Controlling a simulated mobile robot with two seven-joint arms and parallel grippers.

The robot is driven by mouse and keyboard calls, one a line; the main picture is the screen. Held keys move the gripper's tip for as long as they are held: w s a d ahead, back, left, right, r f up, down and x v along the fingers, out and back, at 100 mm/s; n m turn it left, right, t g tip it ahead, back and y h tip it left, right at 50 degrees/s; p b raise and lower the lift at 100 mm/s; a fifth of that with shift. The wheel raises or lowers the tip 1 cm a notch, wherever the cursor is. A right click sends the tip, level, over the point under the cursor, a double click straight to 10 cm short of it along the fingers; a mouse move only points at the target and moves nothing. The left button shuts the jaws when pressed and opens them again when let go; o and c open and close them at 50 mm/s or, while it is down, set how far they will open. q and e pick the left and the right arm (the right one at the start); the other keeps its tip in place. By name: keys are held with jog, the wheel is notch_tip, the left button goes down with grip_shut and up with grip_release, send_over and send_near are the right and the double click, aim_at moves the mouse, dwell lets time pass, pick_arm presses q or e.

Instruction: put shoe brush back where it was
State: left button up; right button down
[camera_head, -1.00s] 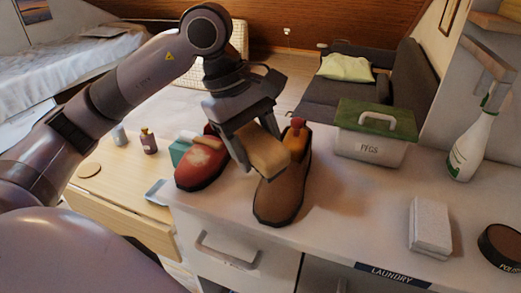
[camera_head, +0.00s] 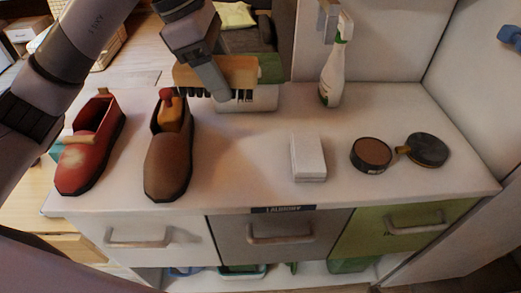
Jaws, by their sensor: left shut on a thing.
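The shoe brush (camera_head: 240,72) has a pale wooden back and dark bristles that point down. My left gripper (camera_head: 213,82) is shut on it and holds it above the counter (camera_head: 240,165), in front of the pegs box and right of the brown shoe. The brown shoe (camera_head: 170,160) stands on the counter with an orange and red piece in its opening. The red shoe (camera_head: 88,160) stands left of it, with a pale patch on its toe. My right gripper is out of view.
The pegs box (camera_head: 262,98) is partly hidden behind the brush. A spray bottle (camera_head: 333,72) stands at the back. A white block (camera_head: 308,158), a brown polish tin (camera_head: 371,154) and a dark round item with a handle (camera_head: 428,149) lie to the right. The counter's middle is clear.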

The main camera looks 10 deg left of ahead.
aim_at(240, 59)
pick_arm(q)
jog(key=d, duration=0.1)
jog(key=w+d+r, duration=0.1)
jog(key=d, duration=0.1)
jog(key=shift+w+r+n, duration=0.1)
jog(key=shift+w+n, duration=0.1)
jog(key=shift+n, duration=0.2)
jog(key=shift+w+d, duration=0.1)
jog(key=shift+d, duration=0.2)
notch_tip(240, 59, down, 20)
jog(key=shift+r+p, duration=0.1)
jog(key=shift+p, duration=0.65)
pick_arm(e)
jog(key=shift+w+d+r, duration=0.1)
jog(key=shift+d+r, duration=0.15)
jog(key=shift+r, duration=0.2)
jog(key=shift+w+d+r, duration=0.1)
jog(key=shift+d+r, duration=0.1)
jog(key=shift+r, duration=0.25)
pick_arm(q)
jog(key=shift+f, duration=0.25)
jog(key=o, duration=0.9)
jog(key=shift+o, duration=0.2)
pick_arm(e)
jog(key=shift+f, duration=0.15)
